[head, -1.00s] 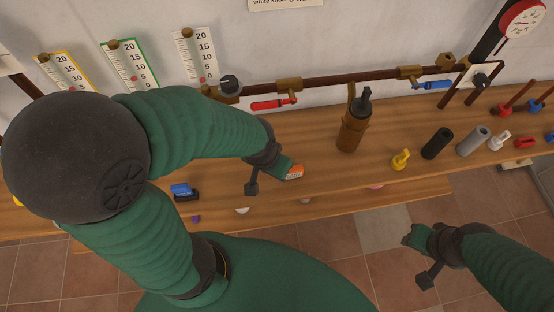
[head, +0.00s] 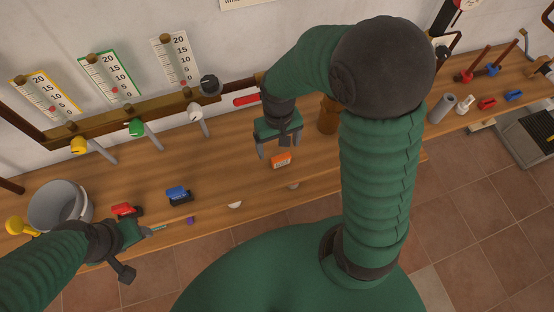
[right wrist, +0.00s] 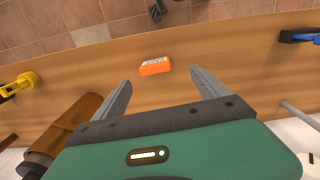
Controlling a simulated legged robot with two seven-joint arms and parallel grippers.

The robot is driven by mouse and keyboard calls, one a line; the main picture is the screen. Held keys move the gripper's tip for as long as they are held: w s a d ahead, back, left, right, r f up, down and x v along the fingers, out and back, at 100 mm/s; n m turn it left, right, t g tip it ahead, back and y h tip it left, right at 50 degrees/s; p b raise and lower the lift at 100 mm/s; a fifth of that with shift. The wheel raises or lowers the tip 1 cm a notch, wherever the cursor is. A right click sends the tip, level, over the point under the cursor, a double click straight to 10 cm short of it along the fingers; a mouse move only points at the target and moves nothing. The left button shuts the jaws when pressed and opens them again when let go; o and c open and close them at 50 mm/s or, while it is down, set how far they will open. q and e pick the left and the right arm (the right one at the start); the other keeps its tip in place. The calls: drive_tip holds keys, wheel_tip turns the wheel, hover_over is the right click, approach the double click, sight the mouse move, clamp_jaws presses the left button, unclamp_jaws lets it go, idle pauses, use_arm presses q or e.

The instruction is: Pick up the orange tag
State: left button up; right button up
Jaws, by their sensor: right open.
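The orange tag (head: 281,160) is a small block with a pale label, lying on the wooden bench (head: 225,165). In the right wrist view the orange tag (right wrist: 155,66) lies beyond the open jaws, between the lines of the two fingers. My right gripper (head: 279,150) is open and empty, pointing down just behind the tag; it does not visibly touch it. My left gripper (head: 152,230) is at the bench's front edge on the left, near a red clip (head: 124,209); its jaw state is unclear.
A blue clip (head: 178,194) lies on the bench left of the tag. A grey bucket (head: 62,203) stands far left. A brown cylinder (head: 328,115) stands right of my right gripper, partly behind my arm. The bench around the tag is clear.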

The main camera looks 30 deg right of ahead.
sight(281, 156)
drive_tip(key=f, duration=0.5)
drive_tip(key=d+f, duration=0.1)
drive_tip(key=f, duration=0.2)
drive_tip(key=shift+d+f+b, duration=0.1)
drive_tip(key=shift+f+b, duration=0.05)
drive_tip(key=shift+b, duration=0.15)
drive_tip(key=shift+w+f, duration=0.15)
drive_tip(key=shift+f, duration=0.15)
drive_tip(key=shift+r, duration=0.1)
drive_tip(key=c, duration=1.4)
drive_tip(key=shift+r, duration=0.1)
drive_tip(key=shift+c, duration=0.2)
